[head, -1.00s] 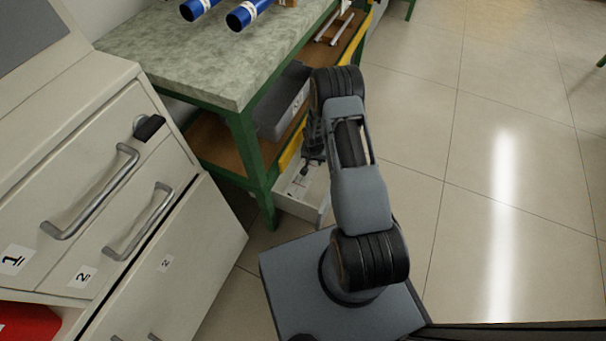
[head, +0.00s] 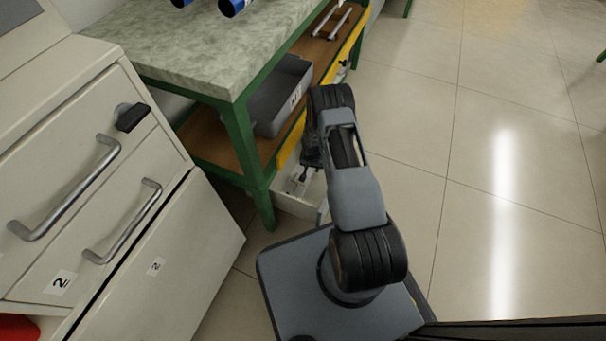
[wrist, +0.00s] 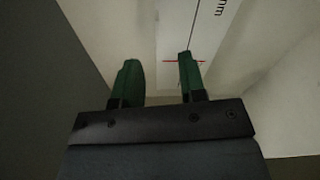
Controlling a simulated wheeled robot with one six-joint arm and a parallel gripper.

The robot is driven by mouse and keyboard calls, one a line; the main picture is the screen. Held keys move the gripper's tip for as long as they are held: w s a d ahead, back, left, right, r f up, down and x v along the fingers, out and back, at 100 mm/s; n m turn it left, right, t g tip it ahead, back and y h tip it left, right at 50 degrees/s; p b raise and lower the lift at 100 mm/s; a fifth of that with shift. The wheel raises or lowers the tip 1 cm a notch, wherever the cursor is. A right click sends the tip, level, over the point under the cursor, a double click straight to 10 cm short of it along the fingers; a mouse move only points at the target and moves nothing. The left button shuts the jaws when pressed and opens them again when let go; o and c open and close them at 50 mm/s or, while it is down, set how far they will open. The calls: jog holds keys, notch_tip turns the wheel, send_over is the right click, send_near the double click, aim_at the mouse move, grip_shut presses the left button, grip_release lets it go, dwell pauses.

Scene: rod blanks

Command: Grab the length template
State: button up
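The length template (wrist: 205,45) shows in the wrist view as a pale flat piece with a black line, a short red cross line and "mm" lettering. The right fingertip overlaps the template's printed line in the picture; contact cannot be told. In the head view my gripper (head: 311,158) is dark and partly hidden by my arm, and the template is too small to make out clearly.
The workbench (head: 195,45) has a lower wooden shelf with a grey bin (head: 265,112) above the drawer. A pale cabinet (head: 90,130) with handled drawers stands at left, its lower drawer pulled out. Open tiled floor (head: 500,150) lies to the right.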

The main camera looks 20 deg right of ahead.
aim_at(313, 172)
jog(key=f+b, duration=0.1)
jog(key=f, duration=0.1)
jog(key=f+b, duration=0.1)
jog(key=f, duration=0.2)
jog(key=shift+w+d+b, duration=0.1)
jog(key=shift+d+b, duration=0.1)
jog(key=shift+b, duration=0.2)
jog(key=shift+c, duration=0.4)
grip_shut()
